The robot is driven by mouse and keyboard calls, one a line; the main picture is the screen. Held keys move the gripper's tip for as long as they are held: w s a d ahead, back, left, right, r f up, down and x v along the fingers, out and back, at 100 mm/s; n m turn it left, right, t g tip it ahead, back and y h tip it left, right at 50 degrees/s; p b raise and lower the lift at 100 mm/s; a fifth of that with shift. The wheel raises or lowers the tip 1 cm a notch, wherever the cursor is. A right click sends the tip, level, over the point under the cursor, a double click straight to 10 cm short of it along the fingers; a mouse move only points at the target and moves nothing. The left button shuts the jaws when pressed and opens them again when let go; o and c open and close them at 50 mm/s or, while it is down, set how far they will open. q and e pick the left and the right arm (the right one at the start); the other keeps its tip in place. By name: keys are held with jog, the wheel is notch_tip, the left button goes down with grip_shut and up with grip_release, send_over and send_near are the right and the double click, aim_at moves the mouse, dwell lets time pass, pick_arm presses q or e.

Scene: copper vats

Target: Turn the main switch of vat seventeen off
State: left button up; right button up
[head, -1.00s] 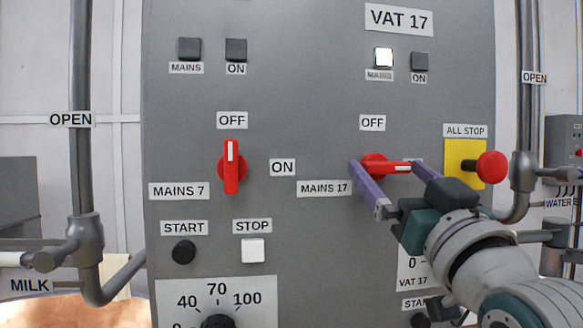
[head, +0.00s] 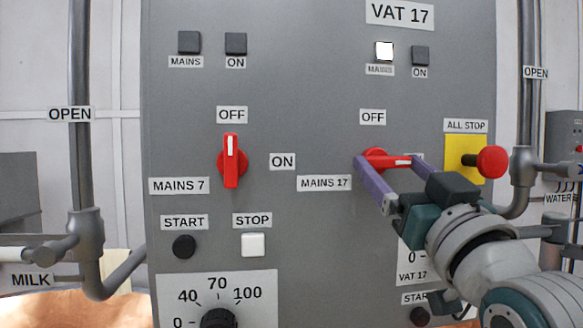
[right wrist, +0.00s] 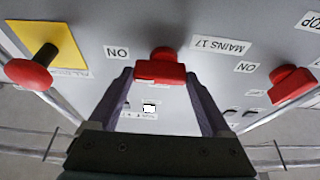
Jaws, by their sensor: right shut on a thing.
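The red MAINS 17 switch (head: 402,161) is on the grey panel under the VAT 17 sign. Its handle lies level, with the white mark toward the right, where the ON label is partly hidden. My right gripper (head: 374,162) is shut on the switch, with one purple finger on each side of its hub. In the right wrist view the red switch (right wrist: 160,66) sits between the fingertips (right wrist: 158,76). The MAINS lamp (head: 384,51) under the VAT 17 sign is lit white. My left gripper is not in view.
The red all-stop button (head: 492,161) on its yellow plate (head: 456,172) sticks out close to the right of my gripper. The MAINS 7 switch (head: 231,160) stands upright at OFF to the left. Pipes flank the panel.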

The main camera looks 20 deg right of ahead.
jog(key=shift+n, duration=0.3)
jog(key=n+y, duration=0.1)
jog(key=n, duration=0.1)
jog(key=n+y+p, duration=0.1)
jog(key=n, duration=0.1)
jog(key=n+y, duration=0.1)
jog(key=n, duration=0.1)
jog(key=shift+d+r+n+y+p, duration=0.1)
jog(key=shift+r+n+y+p, duration=0.2)
jog(key=shift+y+p, duration=0.1)
jog(key=n+y+p, duration=0.1)
jog(key=n, duration=0.2)
jog(key=n+g+y+p, duration=0.1)
jog(key=n, duration=0.2)
jog(key=shift+r+y, duration=0.2)
jog(key=shift+y, duration=0.1)
jog(key=n+p, duration=0.1)
jog(key=n, duration=0.1)
jog(key=n+g+y+p, duration=0.1)
jog(key=n+p, duration=0.1)
jog(key=n+g+p, duration=0.1)
jog(key=n+p, duration=0.1)
jog(key=shift+r+n+y, duration=0.25)
jog(key=shift+n+y, duration=0.05)
jog(key=shift+f+n+g+p, duration=0.1)
jog(key=shift+n+g+p, duration=0.5)
jog(key=shift+n+p, duration=0.55)
jog(key=o, duration=1.2)
jog(key=shift+c, duration=0.2)
jog(key=shift+s, duration=0.1)
